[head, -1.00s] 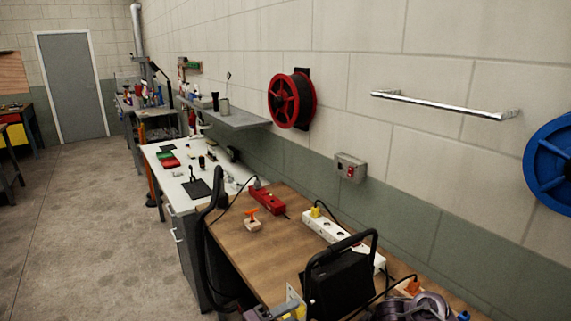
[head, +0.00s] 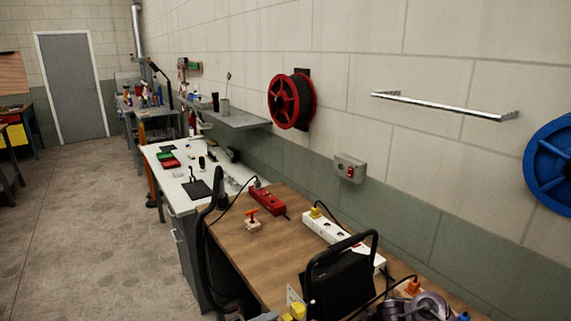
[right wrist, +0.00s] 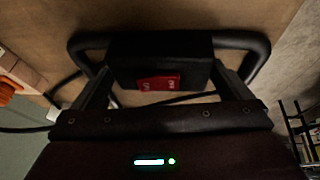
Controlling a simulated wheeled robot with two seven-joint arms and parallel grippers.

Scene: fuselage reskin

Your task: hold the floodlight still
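The floodlight (head: 340,285) is a black body with a black tube loop over it, upright near the front of the wooden bench. In the right wrist view a black tube frame surrounds a dark box with a red label (right wrist: 159,83). My right gripper (right wrist: 160,78) has its dark fingers wide apart, one at each side of that box. Whether they press on it is too dark to tell. Grey and yellow parts are cut off at the head view's bottom edge, left of the floodlight; I cannot make out my left gripper's fingers there.
A white bench (head: 178,187) stands beyond. Floor at left is clear.

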